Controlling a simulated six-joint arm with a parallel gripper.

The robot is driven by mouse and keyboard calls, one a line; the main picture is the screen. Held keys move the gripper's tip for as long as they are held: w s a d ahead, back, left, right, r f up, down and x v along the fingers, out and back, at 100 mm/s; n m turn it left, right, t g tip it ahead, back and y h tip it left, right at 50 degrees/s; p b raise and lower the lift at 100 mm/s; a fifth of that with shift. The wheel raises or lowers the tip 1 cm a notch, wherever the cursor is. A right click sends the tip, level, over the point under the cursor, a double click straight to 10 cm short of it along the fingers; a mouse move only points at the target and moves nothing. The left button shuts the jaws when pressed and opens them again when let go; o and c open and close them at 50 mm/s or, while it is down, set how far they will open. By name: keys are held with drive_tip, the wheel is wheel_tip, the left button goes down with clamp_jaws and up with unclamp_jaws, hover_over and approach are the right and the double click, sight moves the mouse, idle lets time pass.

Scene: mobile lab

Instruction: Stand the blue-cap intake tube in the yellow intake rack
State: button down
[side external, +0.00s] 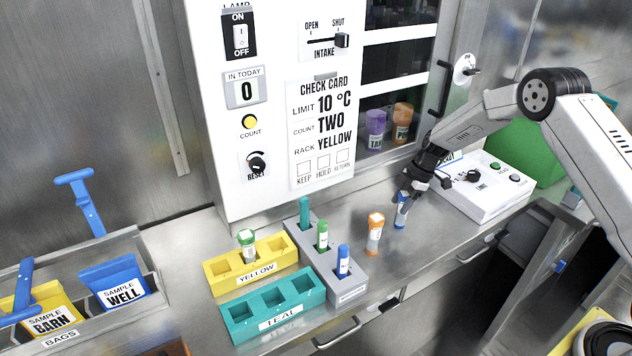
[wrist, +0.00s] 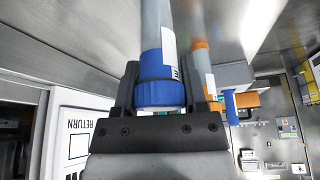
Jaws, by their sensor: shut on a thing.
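My gripper (side external: 408,190) is at the right of the bench, shut on a blue-cap tube (side external: 401,212). In the wrist view, the tube's blue cap (wrist: 161,94) sits between the fingers, and its pale body runs away from the gripper. The tube looks nearly upright in the side view; I cannot tell whether its lower end touches the bench. The yellow rack (side external: 225,283) stands at the left of the bench, apart from my gripper. Its middle slot holds a green-topped tube (side external: 246,240); its left and right slots look empty.
An orange tube (side external: 375,233) stands on the bench close left of the held tube. The grey rack (side external: 330,283) holds teal, green and blue tubes (side external: 343,260). The teal rack (side external: 250,330) looks empty. A white control box (side external: 485,190) sits behind right.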

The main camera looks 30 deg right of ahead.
drive_tip(key=shift+r, duration=0.1)
drive_tip(key=shift+r, duration=0.75)
drive_tip(key=s+a+r, duration=0.2)
drive_tip(key=s+r, duration=0.9)
drive_tip(key=s, duration=0.3)
drive_tip(key=shift+r, duration=0.15)
drive_tip(key=shift+w+r, duration=0.1)
